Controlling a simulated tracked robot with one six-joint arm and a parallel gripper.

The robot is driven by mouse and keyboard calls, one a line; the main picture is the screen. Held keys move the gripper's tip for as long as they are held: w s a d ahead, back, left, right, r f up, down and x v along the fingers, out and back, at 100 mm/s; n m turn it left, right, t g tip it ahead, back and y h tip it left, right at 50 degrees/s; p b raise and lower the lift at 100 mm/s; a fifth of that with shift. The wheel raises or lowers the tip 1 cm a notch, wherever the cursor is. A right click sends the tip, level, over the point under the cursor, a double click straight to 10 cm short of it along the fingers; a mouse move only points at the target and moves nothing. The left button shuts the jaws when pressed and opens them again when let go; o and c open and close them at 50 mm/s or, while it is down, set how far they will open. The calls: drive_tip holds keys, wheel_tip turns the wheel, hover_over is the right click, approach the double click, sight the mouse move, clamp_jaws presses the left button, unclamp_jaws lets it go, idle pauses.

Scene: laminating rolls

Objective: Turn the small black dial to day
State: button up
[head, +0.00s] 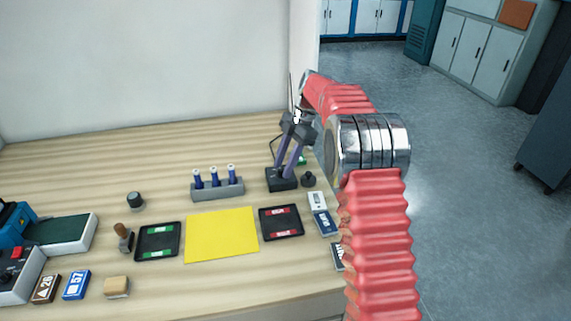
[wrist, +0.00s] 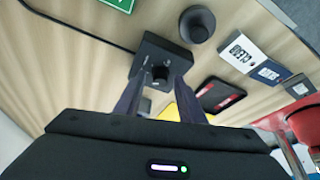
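The small black dial (wrist: 160,73) sits on a square black box, which shows in the wrist view (wrist: 150,50) and near the table's right end in the head view (head: 282,183). My gripper (head: 283,168) points down at this box. In the wrist view my gripper (wrist: 160,82) has its two purple-grey fingers apart, one on each side of the dial, with nothing held. I cannot tell whether the fingertips touch the dial or box. No day marking is readable, and the dial's setting cannot be made out.
A round black piece (head: 308,180) stands right of the box, with white and blue cards (wrist: 241,54) nearby. A cable (wrist: 80,30) runs to the box.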

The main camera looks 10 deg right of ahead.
drive_tip(key=shift+r, duration=0.15)
drive_tip(key=v, duration=1.3)
drive_tip(key=shift+d, duration=0.15)
drive_tip(key=shift+w+r, duration=0.1)
drive_tip(key=shift+w, duration=0.05)
idle(0.4)
